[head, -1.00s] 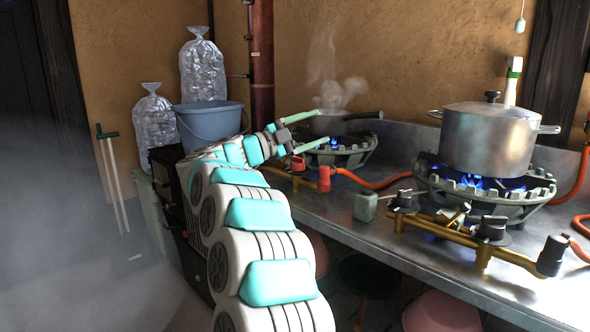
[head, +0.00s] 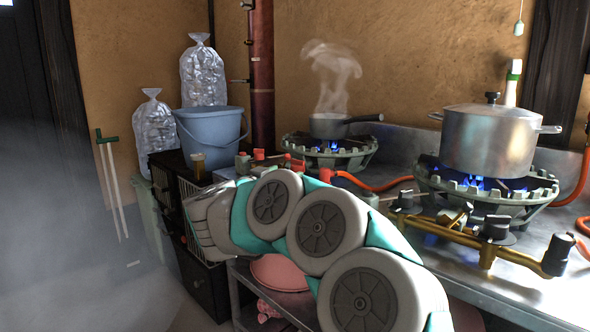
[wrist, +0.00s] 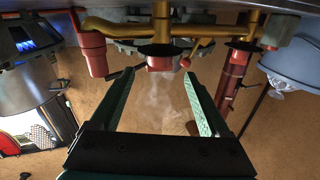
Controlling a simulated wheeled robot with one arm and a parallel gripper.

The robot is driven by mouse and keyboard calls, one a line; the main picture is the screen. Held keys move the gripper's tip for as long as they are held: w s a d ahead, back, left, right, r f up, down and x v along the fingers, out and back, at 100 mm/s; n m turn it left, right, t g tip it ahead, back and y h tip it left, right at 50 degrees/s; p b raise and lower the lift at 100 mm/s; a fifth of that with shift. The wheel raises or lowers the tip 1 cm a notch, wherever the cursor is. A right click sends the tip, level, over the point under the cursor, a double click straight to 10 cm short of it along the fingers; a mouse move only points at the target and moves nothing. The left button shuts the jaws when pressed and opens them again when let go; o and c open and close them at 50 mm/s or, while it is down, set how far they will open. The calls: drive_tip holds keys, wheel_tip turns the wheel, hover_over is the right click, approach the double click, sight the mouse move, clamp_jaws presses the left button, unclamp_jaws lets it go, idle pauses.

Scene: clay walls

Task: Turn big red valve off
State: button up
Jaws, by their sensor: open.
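Red valve parts (head: 297,165) show at the front of the back-left burner in the head view, partly hidden by my arm. In the wrist view, a red block-shaped valve handle (wrist: 160,63) sits at the end of a brass pipe (wrist: 162,28). My gripper (wrist: 158,74) is open, with one green finger on each side of this handle near the tips. I cannot tell whether either finger touches it. In the head view my gripper is mostly hidden behind my bent arm. A burner flame (head: 325,146) shows under the small pan (head: 328,125).
A large steel pot (head: 488,140) stands on the right lit burner. Brass pipes with black knobs (head: 495,227) and orange hoses (head: 375,184) run along the steel counter (head: 545,285). A blue bucket (head: 210,138) and ice bags (head: 203,75) stand at the left.

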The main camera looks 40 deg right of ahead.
sight(294, 168)
drive_tip(key=x, duration=0.6)
drive_tip(key=shift+d, duration=0.2)
drive_tip(key=c, duration=1.3)
drive_tip(key=shift+o, duration=0.2)
drive_tip(key=shift+w+r+m+g+p, duration=0.1)
drive_tip(key=shift+r+m+g+p, duration=0.3)
drive_tip(key=shift+p, duration=0.85)
drive_tip(key=shift+f+g+p, duration=0.15)
drive_tip(key=shift+g+p, duration=0.2)
drive_tip(key=shift+g, duration=0.05)
drive_tip(key=shift+f, duration=0.2)
